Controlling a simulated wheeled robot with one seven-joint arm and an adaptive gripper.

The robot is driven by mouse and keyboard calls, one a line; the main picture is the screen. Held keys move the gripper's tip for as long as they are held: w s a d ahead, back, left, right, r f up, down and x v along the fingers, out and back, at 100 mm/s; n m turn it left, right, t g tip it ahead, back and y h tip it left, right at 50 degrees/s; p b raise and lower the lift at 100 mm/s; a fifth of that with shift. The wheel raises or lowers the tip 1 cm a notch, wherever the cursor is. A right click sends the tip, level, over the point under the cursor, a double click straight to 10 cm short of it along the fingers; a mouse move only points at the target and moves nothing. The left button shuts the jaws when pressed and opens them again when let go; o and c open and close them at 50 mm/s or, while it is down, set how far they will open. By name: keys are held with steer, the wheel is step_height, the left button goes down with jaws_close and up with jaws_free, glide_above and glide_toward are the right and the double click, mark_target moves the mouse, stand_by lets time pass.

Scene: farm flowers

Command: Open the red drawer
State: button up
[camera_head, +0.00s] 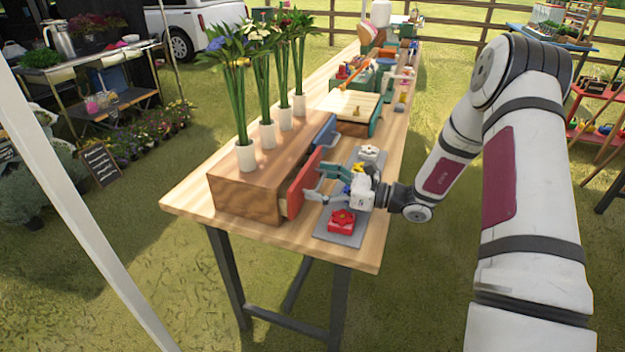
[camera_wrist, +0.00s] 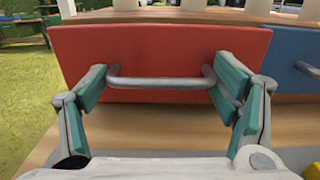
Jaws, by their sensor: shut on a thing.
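The red drawer (camera_head: 303,184) is in the near end of a wooden cabinet (camera_head: 245,200) on the table. Its front stands out from the cabinet, with a strip of pale drawer side showing, so it is partly open. In the wrist view the red front (camera_wrist: 160,50) fills the middle, with a grey bar handle (camera_wrist: 160,82) across it. My gripper (camera_head: 315,183) is at this front, its teal fingers at the two ends of the handle, closed on it lengthwise in the wrist view (camera_wrist: 160,86).
A blue drawer (camera_head: 324,133) is beside the red one. Vases (camera_head: 246,156) of flowers stand on the cabinet. A grey tray (camera_head: 332,238) with a red flower block (camera_head: 341,222) lies under and beside my gripper. A wooden box (camera_head: 352,104) is farther back.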

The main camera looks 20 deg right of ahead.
steer(key=p+v, duration=0.1)
steer(key=v, duration=0.9)
steer(key=shift+w+d, duration=0.15)
steer(key=shift+w, duration=0.05)
steer(key=o, duration=1.4)
steer(key=shift+d, duration=0.1)
steer(key=shift+o, duration=0.2)
steer(key=v, duration=1.1)
steer(key=shift+s, duration=0.5)
steer(key=shift+d+r, duration=0.1)
